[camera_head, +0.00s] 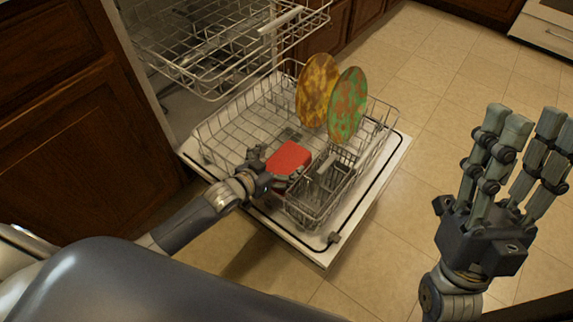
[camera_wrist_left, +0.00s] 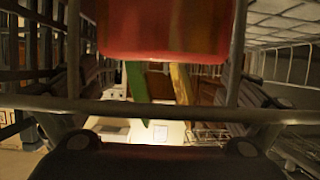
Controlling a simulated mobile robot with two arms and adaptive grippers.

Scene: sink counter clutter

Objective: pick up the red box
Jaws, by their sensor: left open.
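The red box (camera_head: 288,158) sits in the lower dishwasher rack, beside the cutlery basket. My left gripper (camera_head: 270,170) reaches into the rack from the left and is open at the box's near left side, with a finger close to the box. Whether they touch cannot be told. In the left wrist view the box (camera_wrist_left: 165,28) fills the top middle, ahead of the gripper and between its spread fingers; its upper part is cut off. My right gripper (camera_head: 510,180) is open and empty, raised at the right, far from the box.
The lower rack (camera_head: 222,128) is pulled out over the open dishwasher door (camera_head: 392,165). Two patterned plates, yellow-brown (camera_head: 316,90) and green (camera_head: 347,105), stand behind the box. The cutlery basket (camera_head: 318,196) is at its right. The upper rack (camera_head: 215,50) overhangs the back; floor at right is clear.

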